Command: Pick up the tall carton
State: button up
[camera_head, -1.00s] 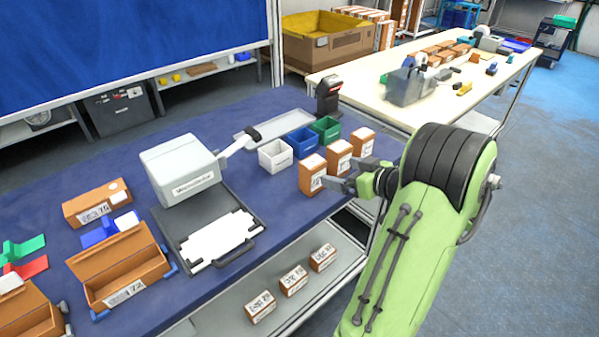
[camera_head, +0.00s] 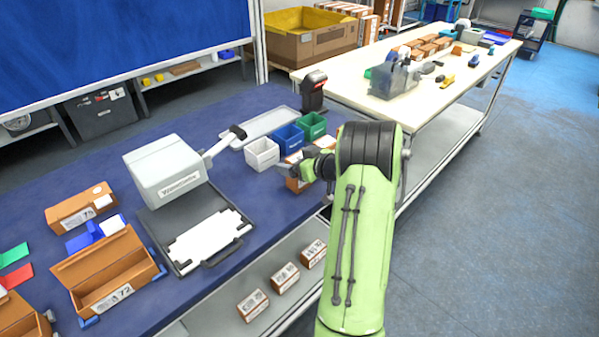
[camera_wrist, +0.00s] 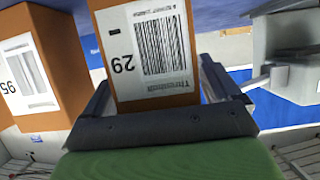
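White, blue and green bins (camera_head: 262,154) stand beside the cartons. A black scanner stand (camera_head: 313,92) is behind. Small cartons (camera_head: 285,277) lie on the lower shelf.

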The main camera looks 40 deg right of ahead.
jog(key=c, duration=1.1)
notch_tip(320, 180, up, 10)
jog(key=shift+r+p, duration=0.1)
jog(key=shift+p, duration=1.05)
